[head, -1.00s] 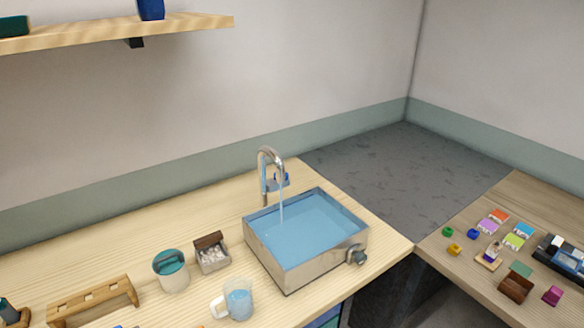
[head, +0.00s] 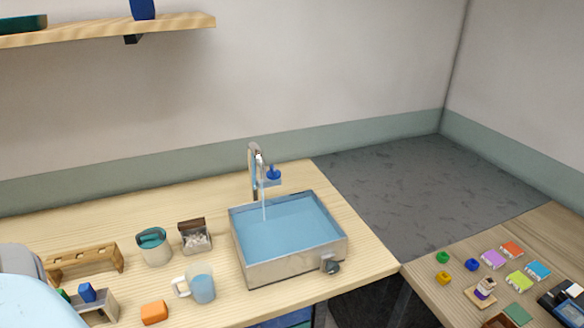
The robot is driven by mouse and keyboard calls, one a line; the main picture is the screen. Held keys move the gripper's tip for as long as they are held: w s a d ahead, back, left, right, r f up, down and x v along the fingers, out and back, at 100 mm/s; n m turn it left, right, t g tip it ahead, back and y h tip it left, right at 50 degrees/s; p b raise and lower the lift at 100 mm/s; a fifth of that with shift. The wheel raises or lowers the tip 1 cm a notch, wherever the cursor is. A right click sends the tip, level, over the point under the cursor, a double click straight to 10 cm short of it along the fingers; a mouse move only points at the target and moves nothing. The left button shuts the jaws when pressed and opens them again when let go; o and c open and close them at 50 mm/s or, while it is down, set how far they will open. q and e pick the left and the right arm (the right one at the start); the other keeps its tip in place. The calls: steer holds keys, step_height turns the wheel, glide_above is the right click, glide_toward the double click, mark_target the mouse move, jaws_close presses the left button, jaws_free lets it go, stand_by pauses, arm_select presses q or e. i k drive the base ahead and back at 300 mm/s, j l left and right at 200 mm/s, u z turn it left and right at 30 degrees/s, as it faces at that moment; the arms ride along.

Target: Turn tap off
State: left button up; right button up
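The tap (head: 254,168) is a curved silver spout standing behind the metal sink. A small blue knob (head: 273,173) sits on its right side. A thin stream of water (head: 264,206) falls from the spout into the sink (head: 280,273). The sink is filled with blue water. A round grey knob or drain fitting (head: 331,266) is on the sink's front right. Neither of my grippers is in the head view.
A mug of blue liquid (head: 202,287), a teal-topped canister (head: 153,250), a small box (head: 195,239), a wooden rack (head: 85,262) and an orange block (head: 154,312) stand left of the sink. Small coloured items lie on the right table. A shelf (head: 110,29) hangs at upper left.

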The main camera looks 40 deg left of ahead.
mark_target(273, 174)
steer(key=i+l+u, duration=0.1)
steer(key=l+u, duration=0.7)
steer(key=i+j, duration=0.05)
steer(key=j, duration=0.05)
